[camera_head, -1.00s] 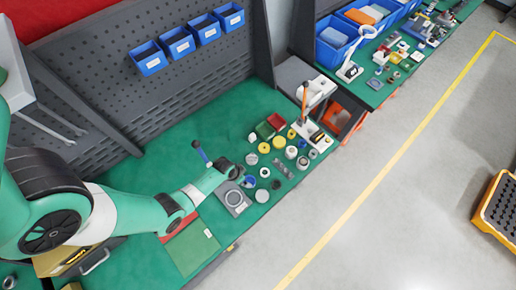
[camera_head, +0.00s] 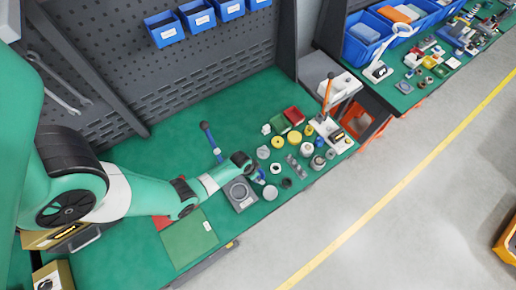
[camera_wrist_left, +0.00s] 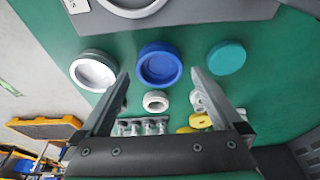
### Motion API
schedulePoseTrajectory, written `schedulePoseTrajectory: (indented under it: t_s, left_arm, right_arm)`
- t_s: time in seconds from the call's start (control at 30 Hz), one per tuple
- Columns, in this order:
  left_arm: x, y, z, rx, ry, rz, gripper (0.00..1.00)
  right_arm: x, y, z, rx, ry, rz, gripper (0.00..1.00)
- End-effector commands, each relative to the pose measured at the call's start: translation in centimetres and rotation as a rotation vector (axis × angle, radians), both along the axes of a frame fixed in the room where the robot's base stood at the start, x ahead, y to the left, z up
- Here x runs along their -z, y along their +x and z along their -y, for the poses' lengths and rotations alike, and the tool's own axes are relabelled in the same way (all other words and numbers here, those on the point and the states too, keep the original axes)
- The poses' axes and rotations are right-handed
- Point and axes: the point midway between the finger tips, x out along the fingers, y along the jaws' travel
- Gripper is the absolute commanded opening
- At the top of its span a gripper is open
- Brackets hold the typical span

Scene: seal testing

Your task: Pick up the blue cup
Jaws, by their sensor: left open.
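The blue cup (camera_wrist_left: 160,66) is a round, open-topped blue piece on the green bench. In the left wrist view it stands just ahead of the fingertips, centred between them. My left gripper (camera_wrist_left: 160,76) is open and empty, with one finger on each side of the line to the cup. In the head view my left gripper (camera_head: 259,174) points down over the bench beside a grey plate, and it mostly hides the cup. I cannot tell its exact height above the cup. My right gripper is not in view.
A white ring-shaped cup (camera_wrist_left: 93,72) and a teal disc (camera_wrist_left: 226,57) flank the blue cup. A small white ring (camera_wrist_left: 155,101) lies close by. A grey plate (camera_head: 239,194) with a round fixture adjoins the gripper. Green bench (camera_head: 150,150) is clear towards the back left.

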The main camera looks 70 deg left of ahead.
Motion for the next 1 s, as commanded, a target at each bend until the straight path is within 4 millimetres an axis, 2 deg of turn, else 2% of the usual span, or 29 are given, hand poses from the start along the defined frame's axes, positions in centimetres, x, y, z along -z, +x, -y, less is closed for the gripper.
schedulePoseTrajectory:
  t_s: [0.03, 0.1, 0.37, 0.8, 0.83, 1.0]
  left_arm:
    - [1.9, 0.2, 0.0, 0.001, 0.0, 0.0, 1.0]
    - [2.7, 0.5, -0.1, 0.001, 0.0, 0.0, 1.0]
    - [2.6, 0.6, -0.1, 0.001, 0.0, 0.0, 1.0]
    - [2.6, 0.6, -0.1, 0.001, 0.0, 0.0, 0.21]
    - [2.6, 0.6, -0.1, 0.001, 0.0, 0.0, 0.17]
    - [2.5, 0.6, -0.1, 0.001, 0.0, 0.0, 0.17]
  right_arm:
    - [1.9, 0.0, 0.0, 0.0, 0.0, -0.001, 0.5]
    - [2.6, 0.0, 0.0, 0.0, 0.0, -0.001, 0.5]
    - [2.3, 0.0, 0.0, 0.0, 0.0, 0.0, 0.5]
    - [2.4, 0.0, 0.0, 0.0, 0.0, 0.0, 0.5]
    - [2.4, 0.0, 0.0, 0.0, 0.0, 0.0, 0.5]
    - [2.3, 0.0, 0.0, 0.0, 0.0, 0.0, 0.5]
